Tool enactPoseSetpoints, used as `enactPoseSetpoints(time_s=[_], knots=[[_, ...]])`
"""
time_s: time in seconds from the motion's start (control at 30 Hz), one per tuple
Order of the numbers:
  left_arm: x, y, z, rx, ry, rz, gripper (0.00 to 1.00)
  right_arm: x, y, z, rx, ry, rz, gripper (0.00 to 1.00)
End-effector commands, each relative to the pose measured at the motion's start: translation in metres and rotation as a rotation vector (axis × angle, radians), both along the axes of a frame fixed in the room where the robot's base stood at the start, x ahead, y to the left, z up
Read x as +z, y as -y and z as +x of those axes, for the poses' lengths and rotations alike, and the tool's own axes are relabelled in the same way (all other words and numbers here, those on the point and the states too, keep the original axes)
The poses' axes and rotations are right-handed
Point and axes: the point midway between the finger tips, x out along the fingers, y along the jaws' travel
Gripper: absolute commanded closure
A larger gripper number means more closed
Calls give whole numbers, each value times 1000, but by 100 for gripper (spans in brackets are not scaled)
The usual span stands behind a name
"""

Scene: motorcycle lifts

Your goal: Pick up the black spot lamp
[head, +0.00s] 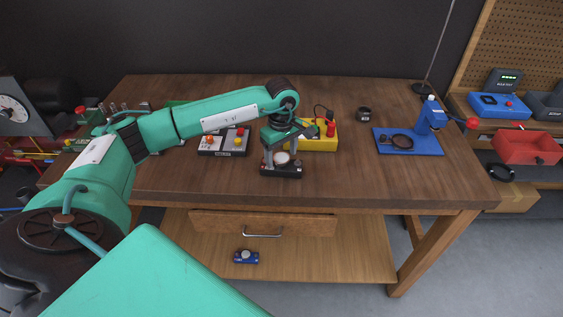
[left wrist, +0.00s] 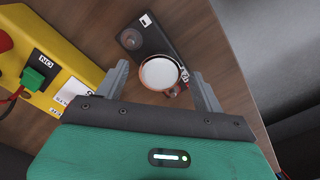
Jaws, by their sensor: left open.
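The black spot lamp (head: 281,171) stands near the front edge of the wooden table, below my left gripper (head: 282,155). It has a dark oblong base and a round white face. In the left wrist view the lamp's white face (left wrist: 159,74) with its thin reddish rim lies between the two fingers of my open left gripper (left wrist: 162,78). Its black base reaches toward the upper left there. I see no finger closed on it. My gripper hides part of the lamp in the head view. My right gripper is not in view.
A yellow control box (head: 318,137) stands just behind and right of the lamp. A grey box with coloured buttons (head: 224,142) is to the left. A blue stand (head: 408,142) and a small black round object (head: 364,113) are farther right. The table's front right is clear.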

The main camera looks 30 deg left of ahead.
Motion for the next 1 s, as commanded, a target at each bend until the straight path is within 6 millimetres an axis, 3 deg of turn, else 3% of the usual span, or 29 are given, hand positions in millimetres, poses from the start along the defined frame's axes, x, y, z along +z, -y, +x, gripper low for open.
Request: enactPoseSetpoints(time_s=[0.27, 0.63, 1.0], knots=[[-5, 0, 0, 0, 2, 0, 31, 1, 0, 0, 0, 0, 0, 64], [-4, 0, 0, 1, 2, 0, 100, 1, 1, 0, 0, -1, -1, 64], [-2, 0, 1, 1, 4, 0, 100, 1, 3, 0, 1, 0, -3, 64]])
